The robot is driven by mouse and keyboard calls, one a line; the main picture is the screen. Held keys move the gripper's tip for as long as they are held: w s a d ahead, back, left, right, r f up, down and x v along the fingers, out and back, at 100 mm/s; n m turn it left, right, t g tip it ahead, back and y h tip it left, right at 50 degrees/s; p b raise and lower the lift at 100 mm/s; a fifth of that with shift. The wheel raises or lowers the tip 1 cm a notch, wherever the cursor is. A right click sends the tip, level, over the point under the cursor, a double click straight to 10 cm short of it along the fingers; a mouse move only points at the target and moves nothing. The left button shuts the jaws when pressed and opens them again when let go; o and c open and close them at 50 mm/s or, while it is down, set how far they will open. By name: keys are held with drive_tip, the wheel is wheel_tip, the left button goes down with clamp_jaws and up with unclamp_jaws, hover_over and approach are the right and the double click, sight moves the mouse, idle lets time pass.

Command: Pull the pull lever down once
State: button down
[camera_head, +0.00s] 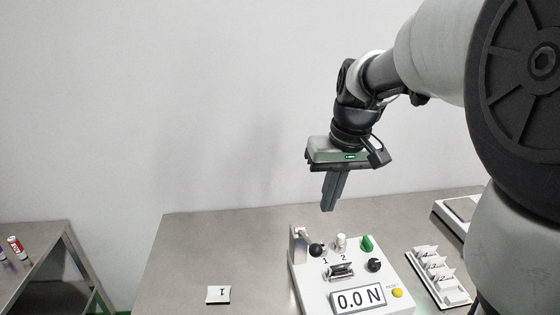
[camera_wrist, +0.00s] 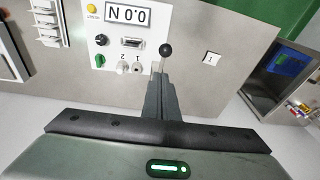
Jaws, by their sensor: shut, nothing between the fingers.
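The pull lever is a black ball knob (camera_head: 317,250) on a short arm at the left side of a white control box (camera_head: 310,290). A beige upright bracket (camera_head: 298,242) stands beside it. My gripper (camera_head: 328,208) is above the box, fingers together and pointing down, with nothing between them. In the head view its tips are above the knob and apart from it. In the wrist view the knob (camera_wrist: 165,49) shows just beyond the fingertips (camera_wrist: 158,78), which hide part of the lever's arm.
The box also carries a 0.0 N display (camera_head: 358,299), a green knob (camera_head: 367,243), a black knob (camera_head: 374,265) and a yellow button (camera_head: 397,293). A white rack (camera_head: 440,275) stands to the right. A small card marked 1 (camera_head: 218,294) lies left on mostly clear table.

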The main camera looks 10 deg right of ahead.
sight(319, 245)
drive_tip(key=f, duration=0.6)
drive_tip(key=a+f+b, duration=0.1)
drive_tip(key=f, duration=0.2)
drive_tip(key=shift+a+f, duration=0.1)
drive_tip(key=shift+f, duration=0.15)
drive_tip(key=shift+f, duration=0.1)
